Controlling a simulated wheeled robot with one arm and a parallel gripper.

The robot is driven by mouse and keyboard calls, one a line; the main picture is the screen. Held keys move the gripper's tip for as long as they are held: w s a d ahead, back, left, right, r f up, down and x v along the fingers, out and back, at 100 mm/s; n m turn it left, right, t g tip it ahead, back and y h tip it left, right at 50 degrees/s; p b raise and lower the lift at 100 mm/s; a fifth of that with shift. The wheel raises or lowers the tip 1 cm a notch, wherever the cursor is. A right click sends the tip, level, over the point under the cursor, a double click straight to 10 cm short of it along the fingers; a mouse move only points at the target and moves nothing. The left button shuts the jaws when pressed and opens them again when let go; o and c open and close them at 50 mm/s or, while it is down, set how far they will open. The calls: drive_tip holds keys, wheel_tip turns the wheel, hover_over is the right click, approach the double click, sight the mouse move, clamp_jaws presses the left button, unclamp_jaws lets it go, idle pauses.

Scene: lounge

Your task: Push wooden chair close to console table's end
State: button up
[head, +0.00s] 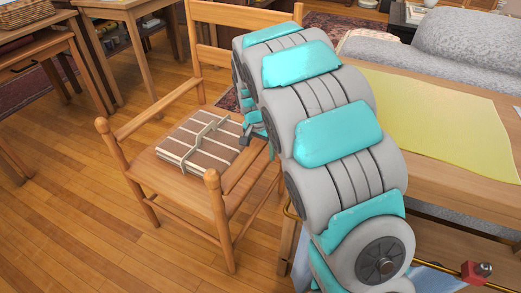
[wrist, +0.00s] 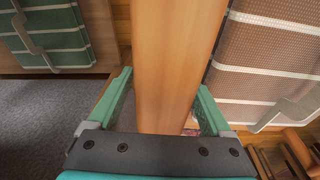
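The wooden chair (head: 178,181) stands upright in the middle of the head view, with a strapped, flat brown bundle (head: 199,141) on its seat. The console table (head: 455,188), with a yellow runner on top, is to its right; my arm hides part of the space between. My gripper reaches down at the chair's right armrest, mostly hidden behind my arm in the head view. In the wrist view my gripper (wrist: 162,105) is open, its green fingers either side of a wooden bar (wrist: 172,55), which looks like that armrest. I cannot tell whether they touch it.
A grey sofa (head: 462,40) stands beyond the console table. Wooden side tables, one with a basket (head: 25,12), stand at the upper left. The wood floor (head: 70,215) left of and in front of the chair is clear. The brown bundle also shows in the wrist view (wrist: 268,65).

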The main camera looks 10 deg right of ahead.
sight(259, 141)
drive_tip(key=shift+o, duration=0.6)
drive_tip(key=shift+a, duration=0.1)
drive_tip(key=shift+r, duration=0.15)
drive_tip(key=r, duration=0.6)
drive_tip(key=shift+s+a+r, duration=0.3)
drive_tip(key=shift+s+r, duration=0.15)
drive_tip(key=shift+r, duration=0.3)
